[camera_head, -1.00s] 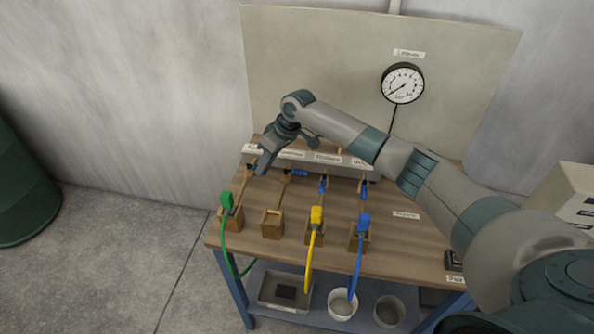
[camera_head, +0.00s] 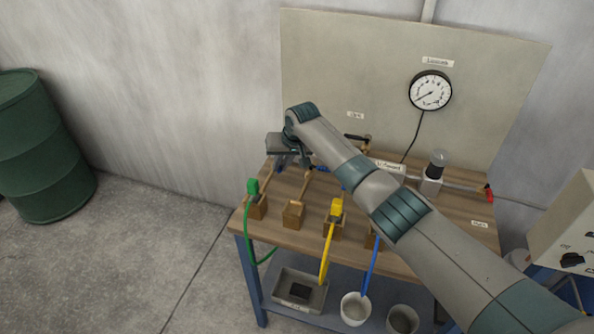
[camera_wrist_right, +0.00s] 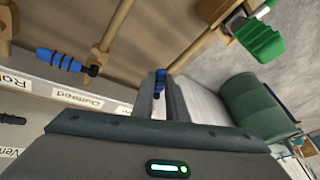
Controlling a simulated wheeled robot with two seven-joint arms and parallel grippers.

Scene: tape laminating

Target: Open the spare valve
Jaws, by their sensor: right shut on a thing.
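My right gripper (camera_head: 284,164) is low at the leftmost pipe on the bench, the one leading to the green hose connector (camera_head: 252,188). The right wrist view shows its jaws (camera_wrist_right: 160,96) shut on a small blue valve handle (camera_wrist_right: 160,76). Another blue handle (camera_wrist_right: 60,60) sits crosswise at the neighbouring pipe (camera_wrist_right: 112,35); it also shows in the head view (camera_head: 319,168). The second wooden block (camera_head: 294,214) has no hose. Which valve is labelled spare cannot be read; the labels (camera_wrist_right: 78,99) are partly cut off. My left gripper is out of view.
Yellow (camera_head: 329,255) and blue (camera_head: 373,266) hoses hang over the bench front (camera_head: 288,236). A gauge (camera_head: 430,90) is on the back panel. A black-lever valve (camera_head: 357,138) and a clear-topped unit (camera_head: 435,170) stand behind my arm. A green drum (camera_head: 38,150) stands left.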

